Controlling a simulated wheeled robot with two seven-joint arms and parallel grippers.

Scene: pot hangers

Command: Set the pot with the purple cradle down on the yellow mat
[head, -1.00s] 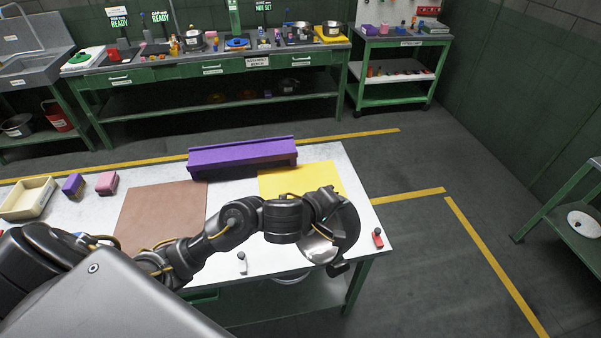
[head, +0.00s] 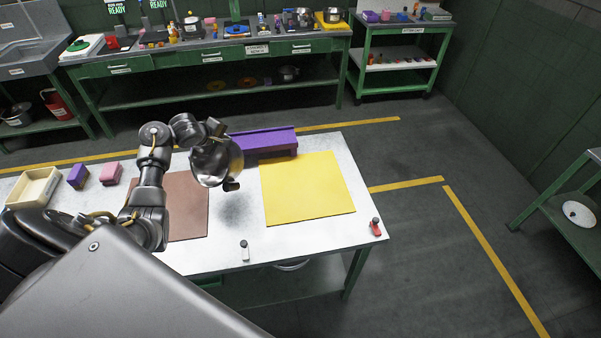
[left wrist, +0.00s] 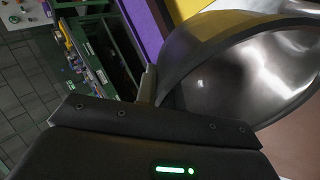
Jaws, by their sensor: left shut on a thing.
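A shiny steel pot (head: 215,165) with a dark handle hangs tilted in the air from my left gripper (head: 216,130). My left gripper is shut on the pot at its upper edge. The shadow below the pot falls on bare white table, left of the yellow mat (head: 307,190). The yellow mat lies flat and empty. The long purple cradle (head: 268,143) lies along the table's back edge, partly hidden by the pot and gripper. In the left wrist view the pot's bowl (left wrist: 240,75) fills the right side, with the purple cradle (left wrist: 132,28) beyond it. My right gripper is out of view.
A brown mat (head: 187,215) lies left of the yellow mat, partly behind my arm. A small grey-white item (head: 245,251) and a red item (head: 376,227) stand near the front edge. A cream tray (head: 35,187) and purple and pink blocks (head: 111,174) are at left.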

